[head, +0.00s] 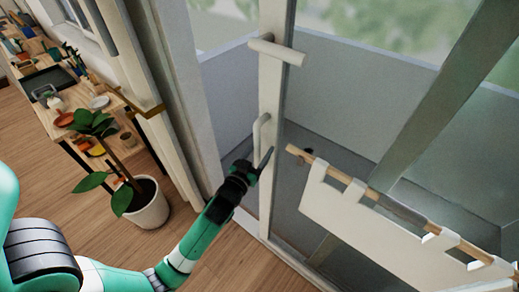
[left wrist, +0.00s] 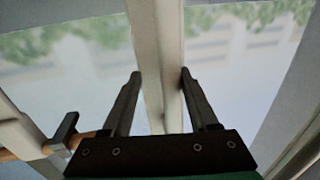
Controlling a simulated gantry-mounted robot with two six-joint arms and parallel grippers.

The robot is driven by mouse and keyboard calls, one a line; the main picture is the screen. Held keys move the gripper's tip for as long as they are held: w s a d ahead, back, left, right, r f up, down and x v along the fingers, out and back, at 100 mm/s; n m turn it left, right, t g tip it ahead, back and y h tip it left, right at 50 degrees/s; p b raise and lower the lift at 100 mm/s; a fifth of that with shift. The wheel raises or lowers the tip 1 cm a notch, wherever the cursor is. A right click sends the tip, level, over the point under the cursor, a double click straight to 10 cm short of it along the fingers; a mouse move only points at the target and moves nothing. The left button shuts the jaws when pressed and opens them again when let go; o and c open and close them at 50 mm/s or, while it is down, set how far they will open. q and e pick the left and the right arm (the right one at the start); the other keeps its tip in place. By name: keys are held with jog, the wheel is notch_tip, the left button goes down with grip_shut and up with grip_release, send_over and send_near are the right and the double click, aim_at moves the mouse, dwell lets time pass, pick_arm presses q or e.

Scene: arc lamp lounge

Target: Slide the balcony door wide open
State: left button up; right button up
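The balcony door shows in the head view as a pale upright stile (head: 270,100) with a white vertical pull handle (head: 261,134) on its left side. A short horizontal white bar (head: 277,51) crosses the stile higher up. My left gripper (head: 257,163) is at the stile, close to the lower end of the handle. In the left wrist view its two fingers (left wrist: 160,82) are spread, with a pale upright between and beyond them. I see no clear contact, and depth is hard to judge. My right gripper is in neither view.
A wooden rod (head: 377,192) with a white cloth (head: 375,232) spans the right side. A potted plant (head: 147,205) stands on the wooden floor at the left, beside a cluttered wooden table (head: 88,125). A grey balcony wall (head: 340,85) lies beyond the door.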

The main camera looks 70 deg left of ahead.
pick_arm(q)
jog(key=b+v, duration=0.1)
jog(key=v, duration=1)
jog(key=shift+s+d+b, duration=0.2)
jog(key=shift+s+b, duration=0.05)
jog(key=shift+b, duration=0.1)
jog(key=shift+r, duration=0.1)
